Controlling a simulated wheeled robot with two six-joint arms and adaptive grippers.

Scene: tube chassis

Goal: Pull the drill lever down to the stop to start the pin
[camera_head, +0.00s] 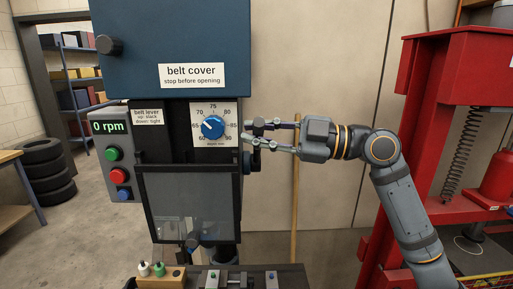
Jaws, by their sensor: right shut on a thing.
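The drill press (170,150) stands in the middle. The drill lever (250,163) is at the right side of its head; its dark hub shows just below my fingers. My right gripper (250,133) comes in from the right, fingers pointing left, and is shut on the lever, close beside the dial. The fingers hide most of the grip. A clear guard (190,203) hangs over the spindle area, and the chuck behind it shows only dimly. A vise-like fixture (236,283) sits below at the bottom edge. I cannot make out the pin. My left gripper is not in view.
The blue belt cover (170,45) is shut above. A control box (117,155) reads 0 rpm and has green and red buttons. A wooden block (162,280) with small bottles stands at the lower left. A red press frame (440,80) stands right, behind my arm.

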